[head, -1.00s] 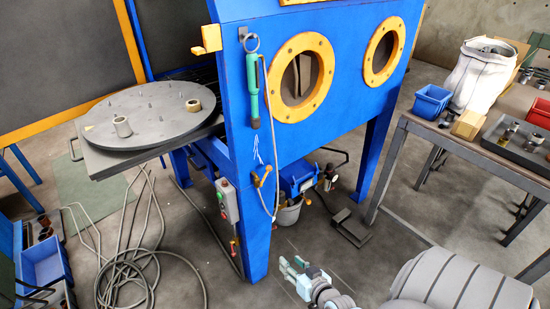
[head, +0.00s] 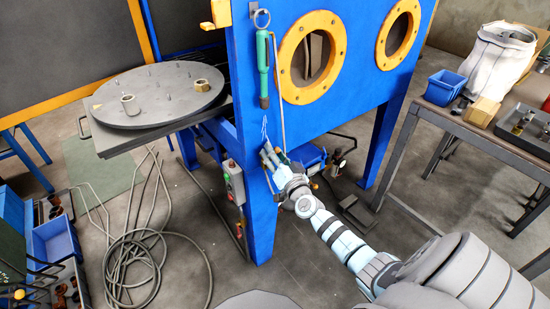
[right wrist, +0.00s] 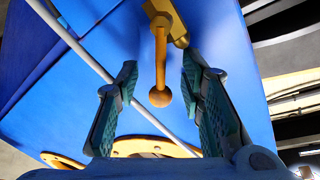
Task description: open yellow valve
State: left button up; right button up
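The yellow valve (right wrist: 167,22) is on the blue cabinet in the right wrist view, with its ball-ended lever (right wrist: 160,70) pointing down the picture. My right gripper (right wrist: 155,78) is open, with a teal finger on either side of the lever and a gap to each. The ball end lies between the fingers, and nothing is gripped. In the head view my right gripper (head: 268,156) is at the cabinet's front leg and hides the valve. My left gripper is not in view.
The blue cabinet (head: 345,95) has two yellow-ringed ports. A grey hose or rod (right wrist: 105,72) crosses close to the left finger. A green-handled tool (head: 263,55) hangs above, and a control box (head: 232,182) is left of the leg. Coiled hose (head: 130,260) lies on the floor.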

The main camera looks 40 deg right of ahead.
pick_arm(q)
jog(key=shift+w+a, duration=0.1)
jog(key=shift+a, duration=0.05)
pick_arm(e)
jog(key=shift+c, duration=0.2)
grip_shut()
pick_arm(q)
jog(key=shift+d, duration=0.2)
